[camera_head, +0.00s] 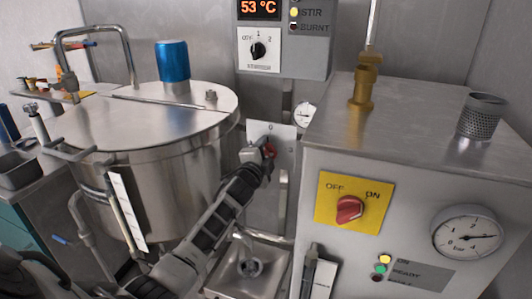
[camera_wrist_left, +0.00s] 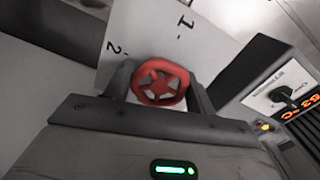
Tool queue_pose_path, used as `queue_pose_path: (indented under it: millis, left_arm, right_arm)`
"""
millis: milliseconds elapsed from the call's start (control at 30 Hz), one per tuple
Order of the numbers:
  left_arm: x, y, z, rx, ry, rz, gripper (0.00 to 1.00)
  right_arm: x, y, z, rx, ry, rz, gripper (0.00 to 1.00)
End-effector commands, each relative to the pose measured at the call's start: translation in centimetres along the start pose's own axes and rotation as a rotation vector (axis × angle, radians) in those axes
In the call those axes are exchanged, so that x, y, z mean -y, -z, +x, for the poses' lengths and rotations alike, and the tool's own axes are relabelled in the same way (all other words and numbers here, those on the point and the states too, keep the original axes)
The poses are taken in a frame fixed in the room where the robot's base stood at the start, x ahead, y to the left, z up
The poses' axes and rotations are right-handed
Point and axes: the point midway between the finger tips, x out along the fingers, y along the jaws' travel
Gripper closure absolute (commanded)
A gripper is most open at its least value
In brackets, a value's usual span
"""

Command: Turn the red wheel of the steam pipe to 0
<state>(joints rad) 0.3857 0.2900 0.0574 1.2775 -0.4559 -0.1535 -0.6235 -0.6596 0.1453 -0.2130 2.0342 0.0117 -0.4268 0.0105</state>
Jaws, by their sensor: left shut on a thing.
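The red wheel (camera_head: 268,150) of the steam pipe sits in front of a white scale plate (camera_head: 283,134) between the kettle and the grey machine. In the left wrist view the red wheel (camera_wrist_left: 160,83) lies between the two fingers of my left gripper (camera_wrist_left: 160,85), which is shut on it. The numbers 1 and 2 show on the plate (camera_wrist_left: 150,38) there. In the head view my left gripper (camera_head: 260,157) reaches up to the wheel and covers part of it. My right gripper is not in view.
A steel kettle (camera_head: 150,130) with a blue cap (camera_head: 173,61) stands left of my arm. The grey machine (camera_head: 400,150) with a red knob (camera_head: 349,208) and a gauge (camera_head: 467,232) stands close on the right. A control box (camera_head: 285,45) hangs above. A steel basin (camera_head: 262,262) lies below.

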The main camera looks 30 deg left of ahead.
Motion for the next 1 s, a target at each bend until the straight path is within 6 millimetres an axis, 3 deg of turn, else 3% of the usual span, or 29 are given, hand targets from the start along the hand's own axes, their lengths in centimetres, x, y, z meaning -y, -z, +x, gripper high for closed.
queue_pose_path:
  millis: [233, 267, 333, 733, 867, 1000]
  left_arm:
    - [-0.1, -0.1, 0.0, 0.002, -0.002, 0.01, 0.67]
    - [-0.1, -0.1, 0.0, 0.002, -0.002, 0.01, 0.42]
    - [-0.1, -0.1, 0.0, 0.002, -0.002, 0.01, 0.23]
    - [-0.1, -0.1, -0.6, 0.001, -0.002, 0.005, 0.23]
    - [-0.1, -0.1, -2.4, 0.0, -0.002, 0.005, 0.23]
    - [-0.2, -0.1, -5.5, 0.0, -0.003, 0.007, 0.23]
  right_arm:
    - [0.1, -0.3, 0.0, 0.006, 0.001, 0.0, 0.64]
    - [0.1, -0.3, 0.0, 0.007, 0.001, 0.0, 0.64]
    - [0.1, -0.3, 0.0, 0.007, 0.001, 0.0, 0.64]
    - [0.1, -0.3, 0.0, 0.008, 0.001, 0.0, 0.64]
    - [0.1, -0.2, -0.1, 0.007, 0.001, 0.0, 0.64]
    - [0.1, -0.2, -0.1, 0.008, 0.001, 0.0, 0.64]
